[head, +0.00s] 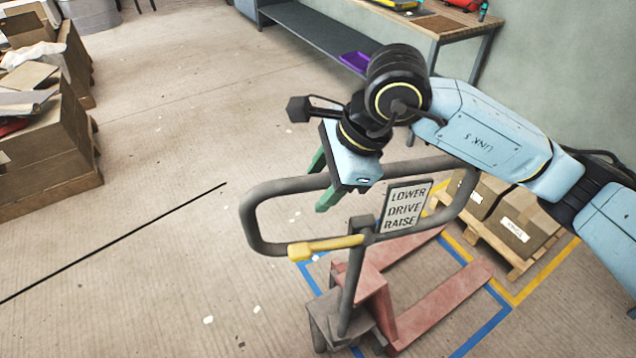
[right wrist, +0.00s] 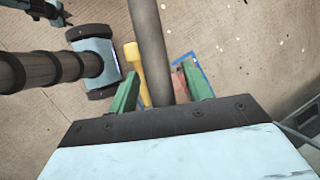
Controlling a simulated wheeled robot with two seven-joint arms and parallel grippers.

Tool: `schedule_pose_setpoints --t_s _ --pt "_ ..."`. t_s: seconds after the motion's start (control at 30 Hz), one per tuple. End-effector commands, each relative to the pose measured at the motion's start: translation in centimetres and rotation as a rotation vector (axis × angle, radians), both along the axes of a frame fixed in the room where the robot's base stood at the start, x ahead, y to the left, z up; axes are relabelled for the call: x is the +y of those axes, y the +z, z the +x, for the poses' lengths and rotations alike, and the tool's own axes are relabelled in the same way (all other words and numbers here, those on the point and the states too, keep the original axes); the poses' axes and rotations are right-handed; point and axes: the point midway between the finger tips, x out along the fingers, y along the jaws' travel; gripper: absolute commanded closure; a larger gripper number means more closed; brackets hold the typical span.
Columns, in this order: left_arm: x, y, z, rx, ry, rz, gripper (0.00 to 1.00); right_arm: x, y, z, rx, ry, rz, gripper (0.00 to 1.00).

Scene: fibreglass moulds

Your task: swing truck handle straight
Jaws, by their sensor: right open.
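The pallet truck's handle is a grey loop (head: 275,247) on a post, with a yellow lever (head: 325,247) and a sign reading LOWER, DRIVE, RAISE (head: 405,207). The red truck body (head: 375,300) and forks (head: 440,305) stand below it, partly hidden by the handle. My right gripper (head: 323,182) is open at the loop's far bar, its green fingers on either side of the bar. In the right wrist view the grey bar (right wrist: 152,50) passes between the fingers (right wrist: 160,92); I cannot tell whether they touch it. The yellow lever (right wrist: 135,65) shows beside it.
Blue and yellow lines (head: 487,330) mark the floor around the truck. A wooden pallet with cardboard boxes (head: 515,220) stands close on the right. Stacked cardboard boxes (head: 50,140) are at the left, a workbench (head: 445,28) at the back. The floor left of the truck is open.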

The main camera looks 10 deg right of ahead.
Motion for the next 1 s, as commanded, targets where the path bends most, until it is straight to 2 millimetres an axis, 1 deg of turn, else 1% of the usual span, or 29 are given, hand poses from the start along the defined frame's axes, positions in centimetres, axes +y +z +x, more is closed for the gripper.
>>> schedule_pose_setpoints --t_s 0.1,0.2,0.5,0.57,0.8,0.9,1.0 --pt "0.0 0.1 0.0 0.000 0.000 0.000 0.64 0.5 -1.1 0.2 0.001 -0.001 0.000 0.50" --pt "0.0 0.1 0.0 0.000 0.001 0.000 0.64 0.7 -1.6 0.3 0.000 0.000 0.000 0.50" --pt "0.0 0.1 0.0 0.000 0.001 0.000 0.64 0.8 -1.8 0.4 0.000 0.000 0.001 0.50" --pt "0.0 0.1 0.0 0.000 0.001 0.000 0.64 0.8 -1.8 0.3 0.000 0.000 0.000 0.57" --pt "0.0 0.1 0.0 0.000 0.001 0.000 0.64 0.7 -1.7 0.4 -0.001 0.000 0.000 0.88" --pt "0.0 0.1 0.0 0.000 0.001 0.000 0.64 0.7 -1.7 0.4 -0.001 0.000 0.000 1.00" --pt "0.0 0.1 0.0 0.000 0.001 0.000 0.64 0.7 -1.7 0.4 -0.001 0.000 0.000 1.00"
